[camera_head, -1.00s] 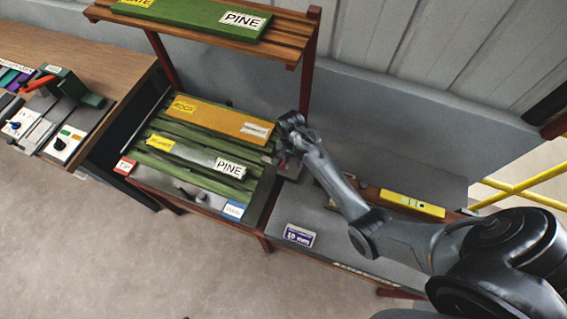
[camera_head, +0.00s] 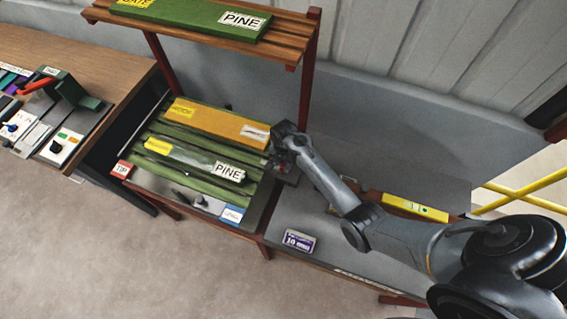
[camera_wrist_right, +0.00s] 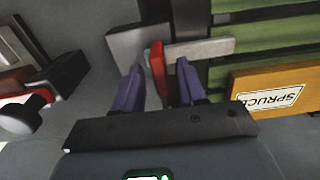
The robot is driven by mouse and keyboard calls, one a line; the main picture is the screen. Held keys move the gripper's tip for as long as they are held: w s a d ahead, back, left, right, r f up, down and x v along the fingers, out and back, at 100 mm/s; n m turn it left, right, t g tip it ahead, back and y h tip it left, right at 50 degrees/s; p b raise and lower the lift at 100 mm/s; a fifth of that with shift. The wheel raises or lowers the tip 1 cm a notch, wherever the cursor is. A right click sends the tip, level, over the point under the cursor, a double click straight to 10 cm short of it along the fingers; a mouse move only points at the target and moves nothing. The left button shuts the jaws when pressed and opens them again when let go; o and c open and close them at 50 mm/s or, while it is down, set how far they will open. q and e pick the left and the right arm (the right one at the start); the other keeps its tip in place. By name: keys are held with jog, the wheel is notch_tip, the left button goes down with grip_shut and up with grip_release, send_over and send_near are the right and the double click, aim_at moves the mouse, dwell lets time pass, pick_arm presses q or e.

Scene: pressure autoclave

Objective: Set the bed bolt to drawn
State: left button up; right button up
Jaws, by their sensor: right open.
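In the right wrist view a flat grey bar (camera_wrist_right: 205,48), which looks like the bed bolt, runs sideways from a grey block (camera_wrist_right: 138,45) towards the green slats. A red upright handle (camera_wrist_right: 158,70) stands on it. My right gripper (camera_wrist_right: 159,66) is open, its two purple fingers on either side of the red handle with gaps showing. In the head view my right gripper (camera_head: 279,158) is at the right edge of the slatted bed (camera_head: 150,183) and hides the bolt. My left gripper is not in view.
An orange spruce board (camera_head: 215,122) and a board labelled pine (camera_head: 190,157) lie on the bed. A slatted shelf (camera_head: 285,45) stands above it. A yellow level (camera_head: 415,207) lies on the right bench. A black knob (camera_wrist_right: 25,115) is left of the gripper.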

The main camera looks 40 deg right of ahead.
jog(key=shift+f, duration=0.4)
grip_shut()
